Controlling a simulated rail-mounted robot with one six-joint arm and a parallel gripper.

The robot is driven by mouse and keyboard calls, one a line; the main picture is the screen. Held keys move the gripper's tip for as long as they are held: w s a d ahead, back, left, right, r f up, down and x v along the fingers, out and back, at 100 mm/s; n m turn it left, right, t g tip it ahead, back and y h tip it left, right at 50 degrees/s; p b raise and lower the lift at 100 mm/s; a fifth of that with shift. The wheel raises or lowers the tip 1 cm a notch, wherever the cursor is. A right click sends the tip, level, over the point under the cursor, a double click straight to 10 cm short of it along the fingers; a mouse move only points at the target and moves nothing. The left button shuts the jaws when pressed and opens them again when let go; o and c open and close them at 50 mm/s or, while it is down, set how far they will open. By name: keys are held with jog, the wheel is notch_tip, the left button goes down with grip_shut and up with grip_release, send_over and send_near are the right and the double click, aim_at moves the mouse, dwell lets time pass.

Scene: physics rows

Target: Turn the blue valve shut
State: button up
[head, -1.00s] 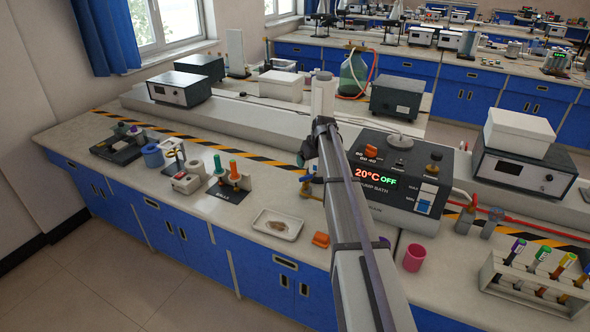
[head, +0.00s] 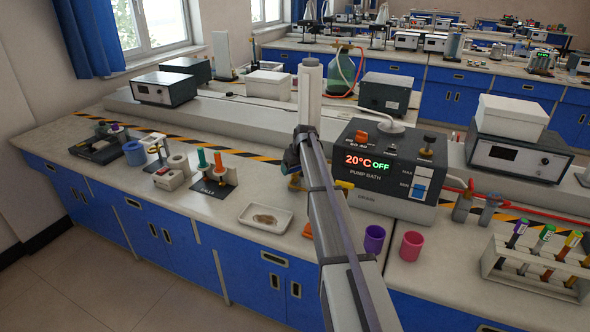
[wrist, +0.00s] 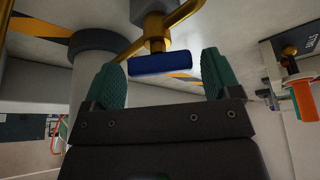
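In the wrist view, the valve has a blue bar-shaped grip (wrist: 160,64) on a brass-coloured lever (wrist: 178,22). My gripper (wrist: 163,68) is open, its two teal fingers spread to the left and right of the blue grip in the picture. The left finger looks very near the grip's end; a small gap shows on the right. I cannot tell whether either touches. In the head view, my gripper (head: 291,160) is at the bench beside the pump bath, mostly behind my arm. A small brass part (head: 296,183) shows below it; the blue grip is not clear there.
The pump bath (head: 390,172) stands right of my arm. A purple cup (head: 374,238) and a pink cup (head: 411,246) stand at the bench front. A white dish (head: 265,218) lies left of the arm. A thick grey post (wrist: 92,80) is close left in the wrist view.

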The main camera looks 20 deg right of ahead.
jog(key=c, duration=0.7)
jog(key=shift+c, duration=0.2)
jog(key=shift+m, duration=0.4)
jog(key=m+h, duration=0.2)
jog(key=m, duration=0.2)
jog(key=shift+a+m, duration=0.1)
jog(key=shift+m, duration=0.2)
jog(key=m+h, duration=0.1)
jog(key=m, duration=0.1)
jog(key=m+g, duration=0.1)
jog(key=m, duration=0.2)
jog(key=shift+m+g+h, duration=0.3)
jog(key=shift+h, duration=0.1)
jog(key=o, duration=0.9)
jog(key=shift+o, duration=0.2)
